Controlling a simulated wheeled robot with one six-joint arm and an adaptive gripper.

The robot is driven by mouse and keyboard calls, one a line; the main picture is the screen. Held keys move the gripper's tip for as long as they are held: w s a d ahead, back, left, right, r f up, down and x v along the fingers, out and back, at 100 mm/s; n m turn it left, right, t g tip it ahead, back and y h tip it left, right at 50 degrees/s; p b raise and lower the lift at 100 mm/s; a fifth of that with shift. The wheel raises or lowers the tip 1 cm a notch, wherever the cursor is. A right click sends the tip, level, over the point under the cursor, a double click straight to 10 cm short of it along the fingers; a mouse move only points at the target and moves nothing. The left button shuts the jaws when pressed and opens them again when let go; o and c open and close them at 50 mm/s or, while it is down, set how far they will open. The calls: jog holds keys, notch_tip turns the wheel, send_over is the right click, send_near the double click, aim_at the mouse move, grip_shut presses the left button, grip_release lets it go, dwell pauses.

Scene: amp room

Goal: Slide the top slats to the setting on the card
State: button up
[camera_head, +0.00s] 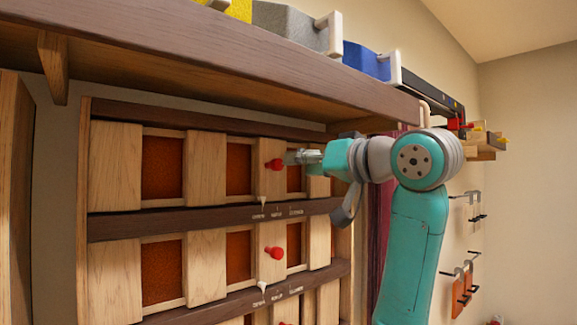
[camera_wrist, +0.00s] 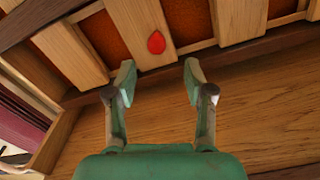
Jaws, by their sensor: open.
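The wooden slat panel (camera_head: 109,224) hangs under a shelf, with rows of pale slats over rust-coloured openings. The top slats carry a red knob (camera_head: 274,164); it also shows in the wrist view (camera_wrist: 156,42). A white pointer (camera_head: 263,200) below that knob stands at the left end of small lettering on the dark rail, too small to read. My gripper (camera_head: 295,157) is just right of the top knob. In the wrist view my gripper (camera_wrist: 159,80) is open and empty, its fingers either side of the knob's line, the knob beyond the tips. I cannot make out a setting card.
A second row has its own red knob (camera_head: 274,253) and white pointer (camera_head: 262,287); a third knob shows at the bottom edge. The wooden shelf (camera_head: 200,62) overhangs the panel closely, holding yellow, grey and blue items. Hooks (camera_head: 468,205) line the right wall.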

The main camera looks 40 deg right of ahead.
jog(key=shift+s, duration=1.3)
